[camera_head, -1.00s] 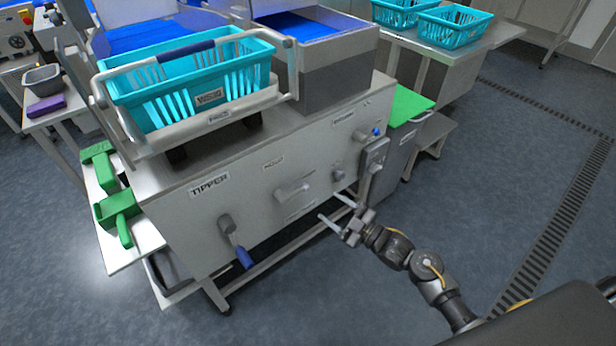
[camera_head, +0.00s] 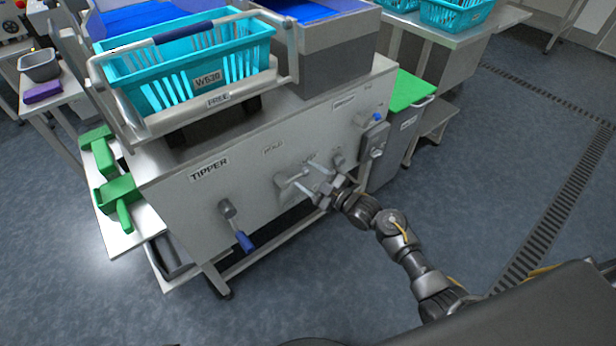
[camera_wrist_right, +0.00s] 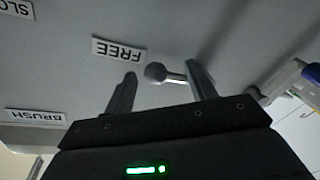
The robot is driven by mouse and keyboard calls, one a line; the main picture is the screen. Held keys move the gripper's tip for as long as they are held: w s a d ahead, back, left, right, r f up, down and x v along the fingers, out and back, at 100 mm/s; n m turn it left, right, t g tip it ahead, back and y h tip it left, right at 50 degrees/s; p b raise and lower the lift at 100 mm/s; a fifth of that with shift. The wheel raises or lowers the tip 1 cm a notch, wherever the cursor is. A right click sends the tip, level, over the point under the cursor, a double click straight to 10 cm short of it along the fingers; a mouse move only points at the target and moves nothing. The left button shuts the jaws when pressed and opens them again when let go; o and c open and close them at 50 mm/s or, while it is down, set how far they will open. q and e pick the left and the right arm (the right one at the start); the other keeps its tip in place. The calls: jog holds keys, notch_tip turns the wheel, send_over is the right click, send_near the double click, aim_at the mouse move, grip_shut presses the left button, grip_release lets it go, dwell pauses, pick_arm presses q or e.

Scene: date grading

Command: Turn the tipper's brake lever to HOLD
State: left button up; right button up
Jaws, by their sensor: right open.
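The brake lever (camera_head: 283,181) is a grey handle on the front panel of the machine marked TIPPER. In the right wrist view its round knob (camera_wrist_right: 155,72) points toward the FREE label (camera_wrist_right: 119,49), with its shaft running right, partly behind a finger. The HOLD label (camera_head: 273,147) is above the lever in the head view. My right gripper (camera_head: 307,176) is open at the lever; in the right wrist view its fingers (camera_wrist_right: 161,72) stand on either side of the knob, and contact cannot be told. My left gripper is not in view.
A blue-handled crank (camera_head: 238,229) sits lower left on the panel. Other controls (camera_head: 375,140) are right of my gripper. The floor (camera_head: 510,180) at right is clear.

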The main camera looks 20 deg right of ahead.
jog(key=shift+w+a, duration=0.2)
jog(key=shift+w, duration=0.1)
grip_shut()
jog(key=shift+r, duration=0.15)
jog(key=shift+d, duration=0.1)
